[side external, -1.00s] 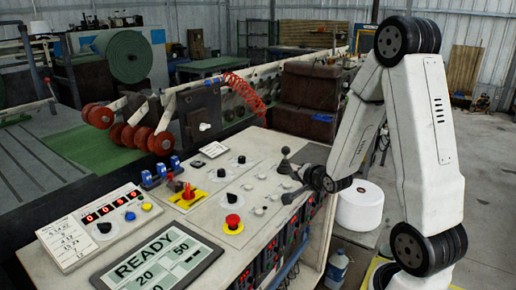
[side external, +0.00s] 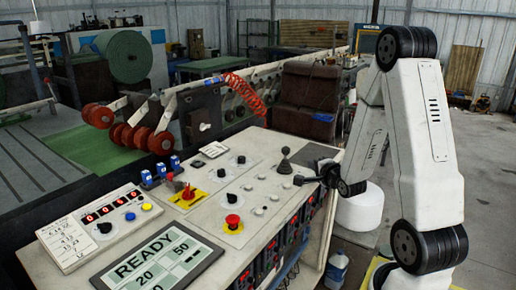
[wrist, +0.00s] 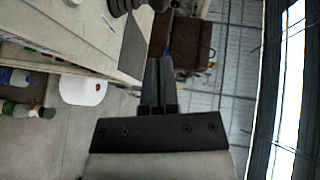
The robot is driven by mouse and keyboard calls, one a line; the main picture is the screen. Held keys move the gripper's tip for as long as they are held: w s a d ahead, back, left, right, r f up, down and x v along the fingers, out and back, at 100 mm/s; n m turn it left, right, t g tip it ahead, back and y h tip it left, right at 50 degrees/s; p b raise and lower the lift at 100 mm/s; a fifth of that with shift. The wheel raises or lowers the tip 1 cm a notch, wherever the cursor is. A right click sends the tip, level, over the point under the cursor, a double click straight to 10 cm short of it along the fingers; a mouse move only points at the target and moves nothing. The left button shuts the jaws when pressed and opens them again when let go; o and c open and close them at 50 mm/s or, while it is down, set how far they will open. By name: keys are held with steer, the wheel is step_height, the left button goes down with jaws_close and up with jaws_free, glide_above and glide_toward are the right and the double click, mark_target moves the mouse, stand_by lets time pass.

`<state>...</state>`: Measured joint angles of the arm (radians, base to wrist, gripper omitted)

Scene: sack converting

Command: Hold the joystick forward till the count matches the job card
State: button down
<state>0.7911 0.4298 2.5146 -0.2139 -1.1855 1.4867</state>
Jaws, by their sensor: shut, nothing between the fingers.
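The joystick (side external: 285,161) is a black lever with a round knob, standing roughly upright on the right part of the cream console. My gripper (side external: 298,180) is shut and empty, just right of and nearer the camera than the joystick; they look apart. In the wrist view, my closed fingers (wrist: 158,72) point past the console edge, and a dark ribbed piece (wrist: 122,5), apparently the joystick's boot, is cut off at the top. The counter (side external: 105,211) shows red digits too small to read surely. The job card (side external: 68,243) carries handwritten figures, not clearly legible.
The console also bears a screen reading READY (side external: 155,258), a red mushroom button (side external: 233,222), a red switch on a yellow plate (side external: 188,195) and several knobs. A white roll (side external: 360,207) stands beyond the console's right edge. The air above the console is clear.

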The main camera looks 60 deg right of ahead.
mark_target(288, 152)
steer(key=shift+w, duration=0.1)
steer(key=shift+x, duration=6.85)
